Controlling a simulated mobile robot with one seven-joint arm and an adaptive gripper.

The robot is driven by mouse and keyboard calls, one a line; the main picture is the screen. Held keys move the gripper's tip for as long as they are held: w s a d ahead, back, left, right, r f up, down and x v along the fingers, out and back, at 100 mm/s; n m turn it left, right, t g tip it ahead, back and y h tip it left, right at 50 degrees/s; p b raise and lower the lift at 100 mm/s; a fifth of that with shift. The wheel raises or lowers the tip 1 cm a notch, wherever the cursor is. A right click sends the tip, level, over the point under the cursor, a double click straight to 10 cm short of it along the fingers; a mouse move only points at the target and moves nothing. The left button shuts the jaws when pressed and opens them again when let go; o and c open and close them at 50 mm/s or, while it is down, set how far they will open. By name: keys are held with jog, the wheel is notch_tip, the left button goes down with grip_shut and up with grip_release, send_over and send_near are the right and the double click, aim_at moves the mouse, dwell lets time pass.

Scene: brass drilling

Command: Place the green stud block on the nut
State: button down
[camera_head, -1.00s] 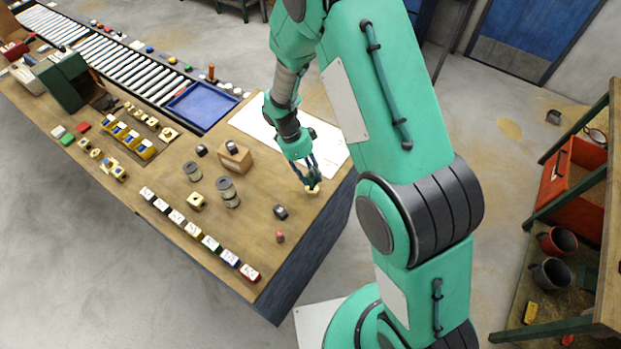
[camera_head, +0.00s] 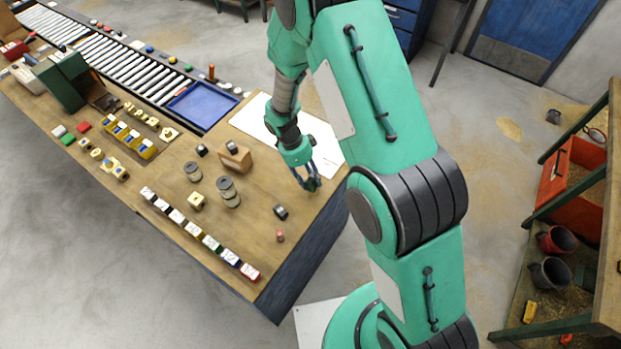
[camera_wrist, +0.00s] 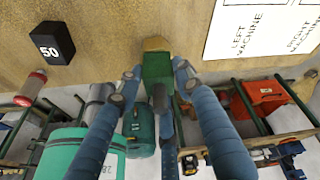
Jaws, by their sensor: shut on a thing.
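My gripper (camera_head: 309,182) is over the right end of the workbench, near the white sheet. In the wrist view my gripper (camera_wrist: 155,82) is shut on the green stud block (camera_wrist: 157,67), which sits between its fingers. A brass-coloured piece (camera_wrist: 155,44) shows right at the far end of the block. I cannot tell whether it is part of the block or a separate nut touching it. In the head view the fingers hide most of the block.
A black block marked 50 (camera_wrist: 51,43) and a red-ended cylinder (camera_wrist: 31,88) are near my gripper. Grey round weights (camera_head: 228,191), a wooden box (camera_head: 234,157) and a row of lettered blocks (camera_head: 207,241) stand to the left. The white sheet (camera_head: 325,145) lies behind.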

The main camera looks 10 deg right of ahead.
dwell(0.3)
jog(key=c, duration=1.2)
grip_release()
jog(key=shift+f, duration=0.1)
jog(key=shift+o, duration=0.2)
jog(key=b+v, duration=0.1)
jog(key=v, duration=1.1)
